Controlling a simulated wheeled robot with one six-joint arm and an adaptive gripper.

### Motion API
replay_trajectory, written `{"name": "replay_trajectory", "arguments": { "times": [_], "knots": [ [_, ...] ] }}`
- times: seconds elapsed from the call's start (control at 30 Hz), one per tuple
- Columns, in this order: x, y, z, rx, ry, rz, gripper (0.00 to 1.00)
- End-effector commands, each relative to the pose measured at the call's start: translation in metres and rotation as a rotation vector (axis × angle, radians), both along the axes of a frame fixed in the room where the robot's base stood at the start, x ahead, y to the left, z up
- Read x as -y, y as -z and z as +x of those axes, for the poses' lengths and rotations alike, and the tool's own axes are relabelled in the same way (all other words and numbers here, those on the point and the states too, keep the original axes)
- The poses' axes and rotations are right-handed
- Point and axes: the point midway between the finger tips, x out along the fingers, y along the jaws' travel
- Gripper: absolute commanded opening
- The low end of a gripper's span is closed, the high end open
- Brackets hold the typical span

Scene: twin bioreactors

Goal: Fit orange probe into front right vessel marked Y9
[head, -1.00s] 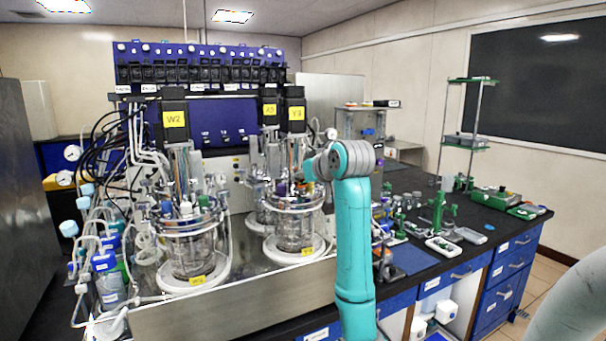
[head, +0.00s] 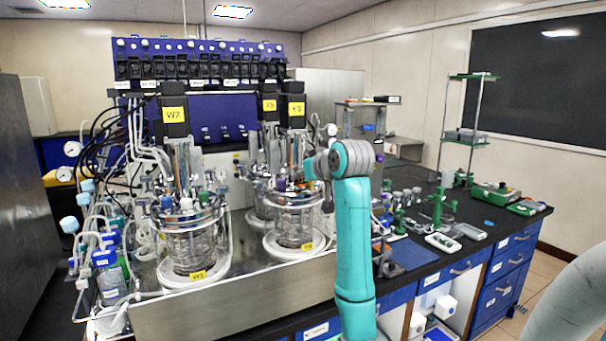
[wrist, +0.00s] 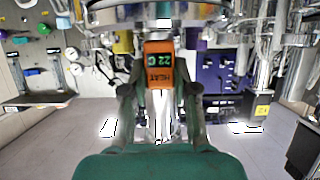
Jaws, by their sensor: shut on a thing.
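The orange probe (wrist: 158,48) shows in the wrist view, with a small display reading 22 C and the word HEAT. My gripper (wrist: 159,92) is shut on it, one finger on each side. The probe's tip is not clear against the metal fittings at the top of that picture. In the head view the front right vessel (head: 293,228) is a glass jar with a metal head. Its tall black motor bears a yellow label (head: 296,109), seemingly Y9 or Y7. I cannot tell whether the probe sits in a port.
A front left vessel marked W2 (head: 188,240) stands beside it, and another vessel is partly hidden behind. Ports, tubes and coloured caps crowd the heads. A blue mat (head: 410,255) and racks lie on the black bench to the right. The wrist view looks upside down.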

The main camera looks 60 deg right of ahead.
Motion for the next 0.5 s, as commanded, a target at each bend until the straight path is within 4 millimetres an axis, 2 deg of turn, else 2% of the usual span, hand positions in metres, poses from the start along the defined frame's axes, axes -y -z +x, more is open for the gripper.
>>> {"name": "replay_trajectory", "arguments": {
  "times": [0.03, 0.07, 0.17, 0.5],
  "knots": [
    [-0.0001, 0.0005, -0.0001, 0.000, 0.000, 0.000, 0.00],
    [0.0000, 0.0006, 0.0000, 0.000, 0.000, 0.000, 0.31],
    [0.0000, 0.0004, -0.0001, 0.000, 0.000, 0.000, 0.56],
    [-0.0006, -0.0001, -0.0011, 0.000, 0.000, 0.000, 0.58]
  ]
}}
